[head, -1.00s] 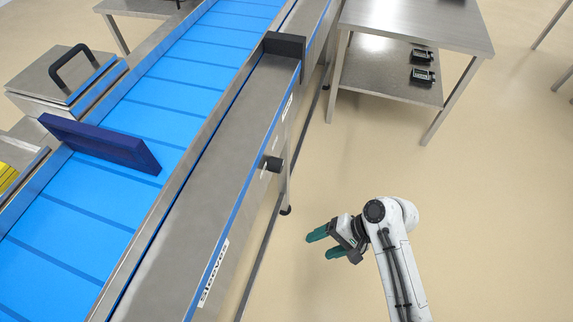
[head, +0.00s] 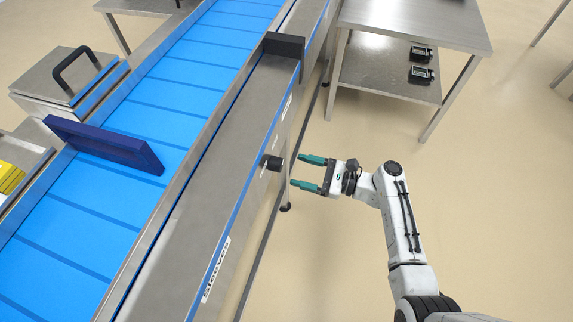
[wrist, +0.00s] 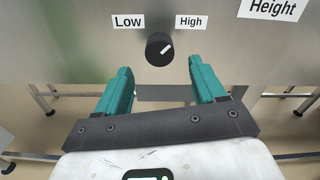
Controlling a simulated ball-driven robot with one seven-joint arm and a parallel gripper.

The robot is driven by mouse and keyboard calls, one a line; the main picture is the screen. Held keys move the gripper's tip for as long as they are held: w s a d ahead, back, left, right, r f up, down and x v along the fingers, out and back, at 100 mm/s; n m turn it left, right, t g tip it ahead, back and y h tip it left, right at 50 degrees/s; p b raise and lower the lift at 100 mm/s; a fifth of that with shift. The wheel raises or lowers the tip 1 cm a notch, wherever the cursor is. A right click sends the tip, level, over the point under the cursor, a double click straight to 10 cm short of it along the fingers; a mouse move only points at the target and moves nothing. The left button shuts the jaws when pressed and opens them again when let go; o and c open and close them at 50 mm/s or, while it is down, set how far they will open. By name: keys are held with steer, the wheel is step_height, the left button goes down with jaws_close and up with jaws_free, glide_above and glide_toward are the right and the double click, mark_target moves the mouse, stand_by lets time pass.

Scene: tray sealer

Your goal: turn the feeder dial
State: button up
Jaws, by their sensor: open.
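The feeder dial is a black round knob (head: 273,163) on the side panel of the steel conveyor rail. In the wrist view the dial (wrist: 159,49) sits between a "Low" label (wrist: 128,22) and a "High" label (wrist: 191,22), its white pointer line slanting up to the right, toward "High". My gripper (head: 306,173) is open and empty, to the right of the dial and apart from it. In the wrist view its two green fingers (wrist: 158,80) point toward the panel, with the dial ahead of the gap between them.
A blue conveyor belt (head: 187,95) runs beside the rail, with a dark blue block (head: 105,146) across it. A "Height" label (wrist: 272,8) is at the upper right in the wrist view. A steel table (head: 415,22) stands at the back right. The floor around my arm is clear.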

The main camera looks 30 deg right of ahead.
mark_target(282, 166)
steer(key=shift+x, duration=2.6)
steer(key=shift+c, duration=0.3)
steer(key=c, duration=1)
steer(key=shift+f+n, duration=0.1)
steer(key=shift+n, duration=0.3)
steer(key=shift+n+b, duration=6.8)
steer(key=shift+n, duration=1.8)
